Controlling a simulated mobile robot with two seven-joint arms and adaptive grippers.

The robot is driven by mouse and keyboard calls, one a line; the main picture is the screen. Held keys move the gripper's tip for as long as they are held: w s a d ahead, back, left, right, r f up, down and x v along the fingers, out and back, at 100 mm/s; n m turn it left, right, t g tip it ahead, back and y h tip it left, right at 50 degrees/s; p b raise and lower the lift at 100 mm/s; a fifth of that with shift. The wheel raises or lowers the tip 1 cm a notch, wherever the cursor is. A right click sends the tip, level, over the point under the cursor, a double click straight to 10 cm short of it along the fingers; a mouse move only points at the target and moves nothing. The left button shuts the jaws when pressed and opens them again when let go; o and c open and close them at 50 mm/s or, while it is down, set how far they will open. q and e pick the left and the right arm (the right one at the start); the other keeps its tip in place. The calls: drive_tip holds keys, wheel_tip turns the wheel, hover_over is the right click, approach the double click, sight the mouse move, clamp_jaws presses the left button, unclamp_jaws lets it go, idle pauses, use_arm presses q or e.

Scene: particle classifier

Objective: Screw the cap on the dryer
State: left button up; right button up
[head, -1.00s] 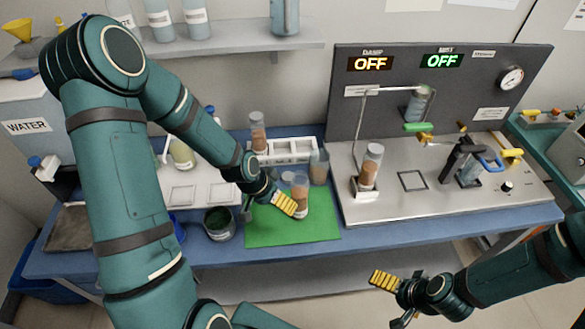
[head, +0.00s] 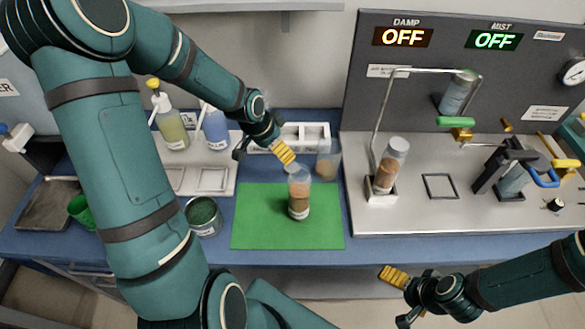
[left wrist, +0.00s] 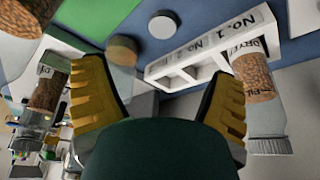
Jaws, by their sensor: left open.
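A clear cylinder of brown grains (head: 299,200), apparently the dryer, stands upright on the green mat (head: 258,226). In the left wrist view, a grain cylinder with a partly hidden label (left wrist: 47,82) shows at the left. A cylinder labelled DRYER (left wrist: 255,75) with a grey ridged cap shows at the right by the white rack (left wrist: 185,62). My right gripper (head: 395,298) is open at the table's front.
Another grain cylinder (head: 387,172) stands in a holder on the metal panel (head: 440,218) at right. A clear container (head: 326,160) stands behind the mat. A dark green-topped can (head: 204,217) stands left of it, with bottles (head: 172,128) behind. The mat's front is clear.

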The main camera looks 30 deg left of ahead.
use_arm(q)
drive_tip(key=b, duration=0.2)
hover_over(291, 167)
drive_tip(key=s, duration=0.2)
drive_tip(key=f, duration=0.7)
drive_tip(key=shift+s+a, duration=0.15)
drive_tip(key=shift+a, duration=0.05)
drive_tip(key=shift+w+f, duration=0.25)
drive_tip(key=shift+f, duration=0.3)
drive_tip(key=b+x, duration=0.1)
drive_tip(key=x, duration=0.4)
drive_tip(key=shift+a+f, duration=0.1)
drive_tip(key=shift+f, duration=0.05)
drive_tip(key=c, duration=0.8)
